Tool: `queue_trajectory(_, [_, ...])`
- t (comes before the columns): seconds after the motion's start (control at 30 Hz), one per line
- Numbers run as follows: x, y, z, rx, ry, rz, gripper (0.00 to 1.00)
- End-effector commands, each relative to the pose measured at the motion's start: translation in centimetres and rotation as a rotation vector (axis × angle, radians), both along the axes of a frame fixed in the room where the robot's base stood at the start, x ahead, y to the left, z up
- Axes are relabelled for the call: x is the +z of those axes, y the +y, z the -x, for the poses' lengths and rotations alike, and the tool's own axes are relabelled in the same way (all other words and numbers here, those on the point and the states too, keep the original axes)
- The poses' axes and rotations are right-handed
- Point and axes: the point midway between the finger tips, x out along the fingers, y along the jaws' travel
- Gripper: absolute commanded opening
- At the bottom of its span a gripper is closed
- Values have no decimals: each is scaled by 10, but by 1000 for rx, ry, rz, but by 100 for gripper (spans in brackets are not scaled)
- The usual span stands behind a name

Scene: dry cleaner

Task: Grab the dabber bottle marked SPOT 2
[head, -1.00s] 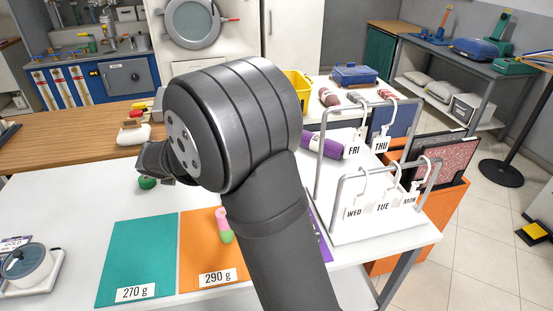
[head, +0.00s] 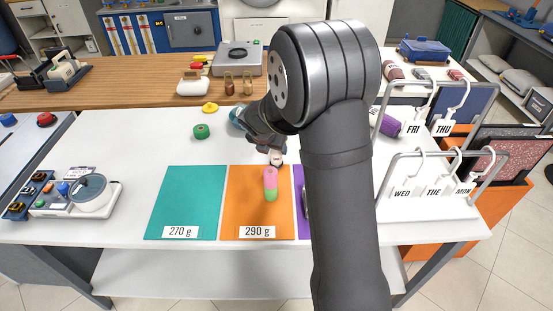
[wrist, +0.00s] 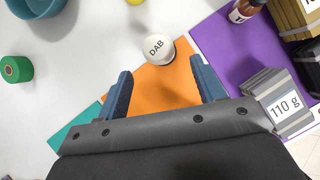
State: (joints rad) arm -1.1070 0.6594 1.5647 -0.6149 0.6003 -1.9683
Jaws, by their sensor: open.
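A white round cap marked DAB (wrist: 157,47) shows from above in the wrist view, at the edge of the orange sheet. A small pale bottle (head: 276,157) stands by my gripper in the head view and may be the same thing. I cannot read SPOT 2 on it. My gripper (wrist: 160,76) is open, its two blue fingers apart and nothing between them; the cap is just beyond the fingertips. In the head view my gripper (head: 270,146) is partly hidden by my arm. Two brown bottles (head: 229,85) stand on the wooden counter, their labels unreadable.
A pink and green piece (head: 270,183) is on the orange sheet (head: 240,210). A brown bottle (wrist: 243,10) and grey 110 g block (wrist: 280,103) are on the right. A green roll (head: 201,131) and teal bowl (wrist: 36,5) are left.

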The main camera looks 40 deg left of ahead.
Motion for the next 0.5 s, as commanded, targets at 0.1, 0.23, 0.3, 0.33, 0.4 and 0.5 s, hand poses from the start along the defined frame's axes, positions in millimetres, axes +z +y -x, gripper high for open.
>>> queue_trajectory(0.1, [-16,3,-9,0,0,2,63])
queue_trajectory(0.23, [-23,5,-13,0,-1,0,63])
queue_trajectory(0.3, [-26,6,-14,0,0,-1,63])
queue_trajectory(0.33, [-28,6,-15,0,0,0,63])
queue_trajectory(0.4, [-34,7,-18,0,0,1,63])
queue_trajectory(0.5, [-48,9,-24,0,0,2,63])
